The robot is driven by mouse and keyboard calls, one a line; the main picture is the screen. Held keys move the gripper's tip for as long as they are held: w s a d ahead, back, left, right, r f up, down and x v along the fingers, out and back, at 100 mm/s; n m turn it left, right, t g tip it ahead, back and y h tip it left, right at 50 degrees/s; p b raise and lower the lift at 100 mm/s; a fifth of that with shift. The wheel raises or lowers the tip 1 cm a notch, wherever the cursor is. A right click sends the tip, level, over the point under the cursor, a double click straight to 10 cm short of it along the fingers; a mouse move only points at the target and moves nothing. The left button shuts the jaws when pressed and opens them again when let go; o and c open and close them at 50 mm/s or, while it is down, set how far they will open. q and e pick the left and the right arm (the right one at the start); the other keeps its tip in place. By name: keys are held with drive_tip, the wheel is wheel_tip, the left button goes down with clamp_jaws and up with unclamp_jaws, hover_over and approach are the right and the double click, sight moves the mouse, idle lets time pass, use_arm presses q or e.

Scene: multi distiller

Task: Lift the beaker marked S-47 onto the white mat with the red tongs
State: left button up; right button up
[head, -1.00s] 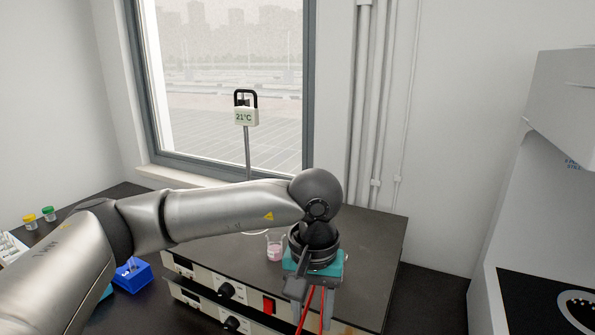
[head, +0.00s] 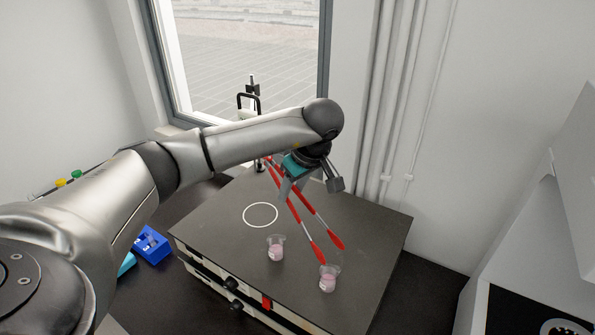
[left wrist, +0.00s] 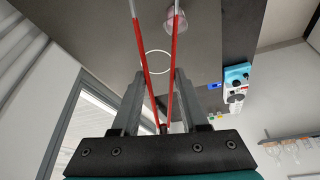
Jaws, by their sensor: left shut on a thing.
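My left gripper (head: 308,184) is shut on the red tongs (head: 302,212) and holds them slanting over the dark hotplate top. The tongs' two red tips are spread apart, above and just behind the right-hand beaker (head: 328,279). A second beaker (head: 275,249) stands to the left of the tips. Both are small, clear and upright with pink contents; their markings are too small to read. A white ring (head: 247,206) lies on the plate behind them; I see no filled white mat. In the left wrist view the tongs (left wrist: 146,75) run between the fingers, with one beaker (left wrist: 176,20) beyond.
The hotplate's dark top (head: 375,238) is clear to the right. A thermometer stand (head: 252,90) rises behind the plate near the window. A blue rack (head: 152,245) sits to the left, and yellow- and green-capped vials (head: 68,179) stand further back.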

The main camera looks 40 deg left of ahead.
use_arm(q)
drive_tip(key=shift+s, duration=0.1)
drive_tip(key=shift+f, duration=0.1)
idle(0.3)
wheel_tip(320, 180, down, 10)
drive_tip(key=b, duration=0.7)
drive_tip(key=shift+r, duration=0.2)
drive_tip(key=shift+o, duration=0.4)
clamp_jaws()
